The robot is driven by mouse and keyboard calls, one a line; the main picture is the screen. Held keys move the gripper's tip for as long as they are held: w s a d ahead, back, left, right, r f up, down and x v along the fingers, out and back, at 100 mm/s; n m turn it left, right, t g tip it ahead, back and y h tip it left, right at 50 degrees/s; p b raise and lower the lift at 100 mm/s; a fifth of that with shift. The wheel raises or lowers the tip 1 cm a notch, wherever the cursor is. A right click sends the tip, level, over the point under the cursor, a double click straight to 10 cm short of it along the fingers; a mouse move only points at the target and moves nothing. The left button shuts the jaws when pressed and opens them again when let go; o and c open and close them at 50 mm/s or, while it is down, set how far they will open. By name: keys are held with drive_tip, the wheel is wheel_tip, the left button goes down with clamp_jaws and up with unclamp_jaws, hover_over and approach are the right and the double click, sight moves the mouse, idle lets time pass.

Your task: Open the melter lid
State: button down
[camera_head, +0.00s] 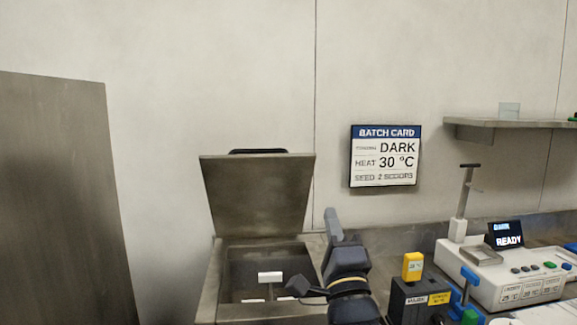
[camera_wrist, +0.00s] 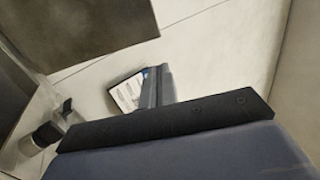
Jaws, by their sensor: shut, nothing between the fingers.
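The melter lid (camera_head: 257,195) is a grey metal panel standing raised, tilted up at the back of the melter (camera_head: 209,293). A dark handle (camera_head: 258,151) shows along its top edge. The open tank shows small white pieces inside. My gripper (camera_head: 331,216) is to the right of the lid, apart from it, with its fingers shut and empty. In the wrist view the shut fingers (camera_wrist: 158,88) point toward the wall, and a dark brown-grey panel that looks like the lid (camera_wrist: 90,25) fills the upper left.
A batch card (camera_head: 385,157) hangs on the wall, and it also shows in the wrist view (camera_wrist: 128,93). A white machine (camera_head: 500,275) with a READY screen (camera_head: 508,234) stands at right, near a yellow block (camera_head: 412,266). A shelf (camera_head: 510,123) is above. A tall metal panel (camera_head: 60,200) stands at left.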

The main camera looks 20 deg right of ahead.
sight(316, 155)
drive_tip(key=p+x, duration=0.4)
drive_tip(key=x, duration=1)
drive_tip(key=shift+w, duration=0.15)
drive_tip(key=shift+w+d+r+p, duration=0.1)
drive_tip(key=shift+w+r+p, duration=0.1)
drive_tip(key=shift+r+p, duration=0.25)
drive_tip(key=w+d+r+g+p, duration=0.2)
drive_tip(key=w+r+g+p, duration=0.2)
drive_tip(key=w+p, duration=0.5)
drive_tip(key=shift+w+r+y+p, duration=0.3)
drive_tip(key=shift+r+p, duration=0.1)
drive_tip(key=shift+r, duration=0.05)
